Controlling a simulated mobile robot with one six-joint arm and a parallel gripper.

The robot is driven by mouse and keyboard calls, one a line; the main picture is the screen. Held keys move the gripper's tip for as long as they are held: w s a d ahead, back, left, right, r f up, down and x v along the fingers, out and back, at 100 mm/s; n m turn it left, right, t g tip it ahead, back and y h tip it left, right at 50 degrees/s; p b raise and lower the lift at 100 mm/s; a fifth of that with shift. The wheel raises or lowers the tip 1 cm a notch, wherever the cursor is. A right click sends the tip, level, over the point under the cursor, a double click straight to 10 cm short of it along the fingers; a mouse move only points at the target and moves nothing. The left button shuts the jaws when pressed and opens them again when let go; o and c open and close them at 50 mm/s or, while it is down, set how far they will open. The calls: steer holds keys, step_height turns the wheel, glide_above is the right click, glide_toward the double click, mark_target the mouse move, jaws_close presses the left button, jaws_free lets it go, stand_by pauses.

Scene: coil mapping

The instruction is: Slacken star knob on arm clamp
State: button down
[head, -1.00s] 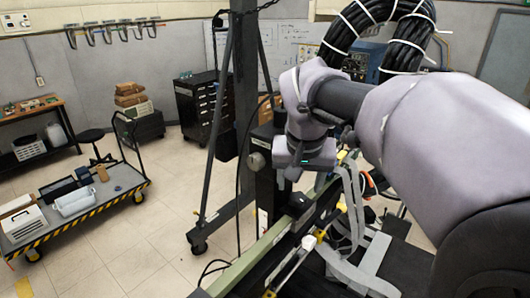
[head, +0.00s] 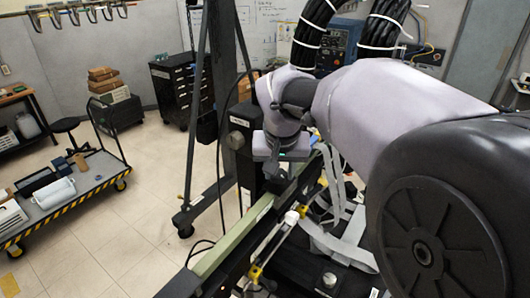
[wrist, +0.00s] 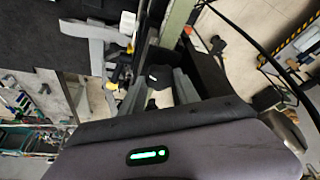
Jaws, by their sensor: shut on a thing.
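My gripper (head: 277,181) is at the long green-edged beam (head: 232,243), beside a black post (head: 244,160). In the wrist view, the two grey fingers of my gripper (wrist: 160,84) are on either side of a small black knob-like part (wrist: 160,76), and the gripper is shut on it. I take this part for the star knob; its lobes cannot be made out. In the head view my wrist covers it. The arm clamp cannot be told apart from the dark parts around the beam.
Grey straps (head: 335,235) hang over the beam's right side. A dark stand (head: 194,130) on casters is left of the post, with a loose cable near it. A loaded cart (head: 75,190) stands at left. Open floor lies between cart and stand.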

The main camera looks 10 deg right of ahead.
steer(key=shift+d+n, duration=0.1)
steer(key=shift+n, duration=0.2)
steer(key=n+y, duration=0.1)
steer(key=n, duration=0.3)
steer(key=shift+d+y+p, duration=0.2)
steer(key=shift+y+p, duration=0.2)
steer(key=n+y, duration=0.1)
steer(key=n, duration=0.1)
steer(key=n+p, duration=0.1)
steer(key=n, duration=0.1)
steer(key=shift+d+r+y, duration=0.1)
steer(key=shift+d+y, duration=0.05)
steer(key=shift+y, duration=0.25)
steer(key=n+p, duration=0.1)
steer(key=n, duration=0.1)
steer(key=n+g+y+p, duration=0.1)
steer(key=n, duration=0.2)
steer(key=shift+w+d+g, duration=0.15)
steer(key=shift+w+g, duration=0.05)
steer(key=shift+g, duration=0.1)
steer(key=shift+w+n+g+y+p, duration=0.15)
steer(key=shift+n+g+y+p, duration=0.35)
steer(key=shift+n+p, duration=1.05)
steer(key=shift+n, duration=0.45)
steer(key=c, duration=0.9)
jaws_free()
